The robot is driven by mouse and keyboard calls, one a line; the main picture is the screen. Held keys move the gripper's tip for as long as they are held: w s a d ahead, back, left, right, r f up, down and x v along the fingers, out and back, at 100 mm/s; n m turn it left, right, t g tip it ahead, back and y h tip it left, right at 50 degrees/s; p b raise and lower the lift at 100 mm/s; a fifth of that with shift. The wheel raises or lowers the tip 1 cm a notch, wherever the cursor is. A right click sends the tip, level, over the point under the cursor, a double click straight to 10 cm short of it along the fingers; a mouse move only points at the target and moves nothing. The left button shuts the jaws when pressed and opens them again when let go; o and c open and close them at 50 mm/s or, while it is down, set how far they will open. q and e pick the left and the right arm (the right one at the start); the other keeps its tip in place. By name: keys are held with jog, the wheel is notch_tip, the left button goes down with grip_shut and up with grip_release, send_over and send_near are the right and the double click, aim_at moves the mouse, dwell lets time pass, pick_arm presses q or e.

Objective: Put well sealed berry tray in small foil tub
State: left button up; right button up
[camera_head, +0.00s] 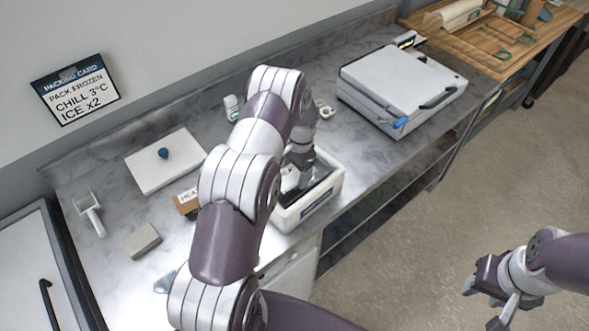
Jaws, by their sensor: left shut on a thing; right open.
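My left arm reaches over the marble counter (120,262), and its gripper (304,186) points down into a white open box (336,188) with a dark blue label on its front. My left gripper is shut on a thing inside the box. The thing is mostly hidden by the gripper and the box wall, so I cannot tell for sure that it is the berry tray. Something dark shows inside the box beside the fingers. I cannot tell whether this white box is the small foil tub. My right gripper (484,302) is open and empty, over the floor at the lower right.
A white slab with a dark knob (165,172), a scoop (91,213), a grey block (142,240) and a brown labelled box (186,203) are left of my arm. A white lidded machine (400,85) stands right. A small white bottle (231,107) stands behind.

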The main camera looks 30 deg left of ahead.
pick_arm(q)
jog(key=shift+f+b, duration=0.55)
jog(key=shift+f, duration=0.05)
jog(key=o, duration=0.9)
jog(key=shift+c, duration=0.2)
jog(key=shift+d, duration=0.1)
